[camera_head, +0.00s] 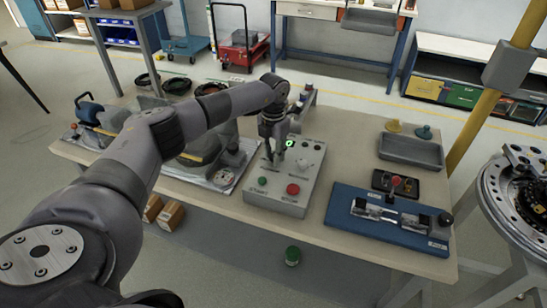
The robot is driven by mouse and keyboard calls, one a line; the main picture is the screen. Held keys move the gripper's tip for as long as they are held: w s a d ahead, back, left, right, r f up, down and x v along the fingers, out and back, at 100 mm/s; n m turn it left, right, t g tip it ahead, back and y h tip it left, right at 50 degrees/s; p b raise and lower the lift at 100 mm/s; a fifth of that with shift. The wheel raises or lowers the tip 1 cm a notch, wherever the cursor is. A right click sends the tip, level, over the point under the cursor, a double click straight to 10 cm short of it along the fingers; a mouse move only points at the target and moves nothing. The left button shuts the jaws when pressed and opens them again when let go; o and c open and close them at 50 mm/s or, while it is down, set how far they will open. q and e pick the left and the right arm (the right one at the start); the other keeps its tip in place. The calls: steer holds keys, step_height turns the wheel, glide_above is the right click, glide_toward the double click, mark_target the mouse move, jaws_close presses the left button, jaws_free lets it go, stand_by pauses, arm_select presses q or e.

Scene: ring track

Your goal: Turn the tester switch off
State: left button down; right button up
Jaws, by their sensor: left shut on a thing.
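The tester (276,205) is a grey box with a sloped panel on the workbench. Its panel has a lit green lamp (289,142), a green button (262,181), a red button (293,189) and a pale knob (302,163). My left gripper (273,157) points down at the upper left of the panel, just left of the green lamp. It is shut on the tester switch, which its fingers mostly hide, so the switch's position cannot be read. My right gripper is not in view.
The workbench (345,143) also carries a blue fixture (345,213) with clamps on the right, a grey tray (410,150) behind it, and machine parts (205,150) under my left arm. A yellow post (487,100) stands at the right.

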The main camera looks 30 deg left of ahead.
arm_select(q)
steer(key=m+b, duration=0.2)
steer(key=m, duration=0.2)
steer(key=shift+m, duration=0.3)
steer(key=shift+m+b, duration=0.8)
steer(key=shift+m, duration=1.2)
steer(key=c, duration=1.3)
jaws_free()
step_height(320, 180, up, 12)
